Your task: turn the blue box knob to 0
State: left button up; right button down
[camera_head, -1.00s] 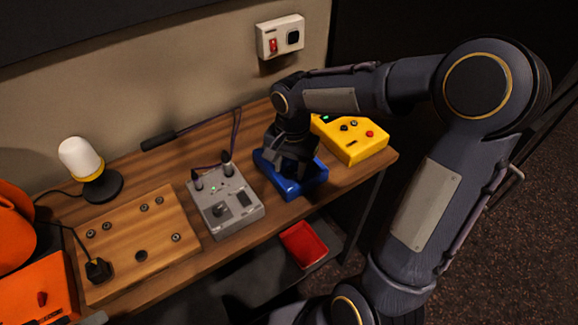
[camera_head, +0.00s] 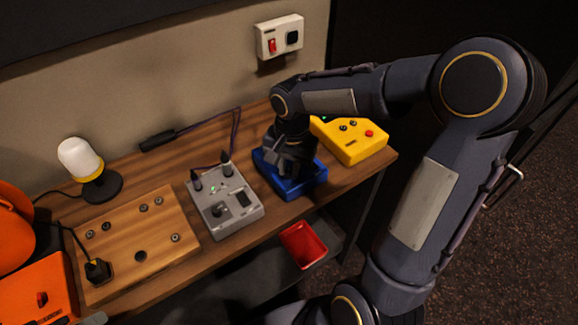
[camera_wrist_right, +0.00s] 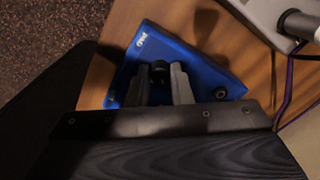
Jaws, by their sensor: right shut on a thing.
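The blue box (camera_head: 307,183) stands on the desk between the grey box and the yellow box. My right gripper (camera_head: 287,170) reaches down onto it from above and hides most of its top. In the right wrist view the blue box (camera_wrist_right: 205,62) lies under the gripper, with a white label near one corner and a small dark round part near another. There the right gripper's two fingers (camera_wrist_right: 160,72) are closed on a dark knob (camera_wrist_right: 159,66) on the box top. The knob's pointer and scale cannot be read. My left gripper is not in view.
A grey box (camera_head: 226,212) with leads stands left of the blue box, and a yellow box (camera_head: 352,143) right of it. A wooden board (camera_head: 150,225), a lamp (camera_head: 82,160) and orange things stand further left. A red tray (camera_head: 303,245) sits below the desk's front edge.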

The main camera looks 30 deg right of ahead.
aim_at(290, 171)
jog(key=n, duration=0.4)
jog(key=shift+n+p, duration=0.45)
jog(key=shift+n, duration=1.75)
jog(key=c, duration=1.3)
grip_release()
jog(key=r, duration=0.8)
jog(key=shift+d, duration=0.2)
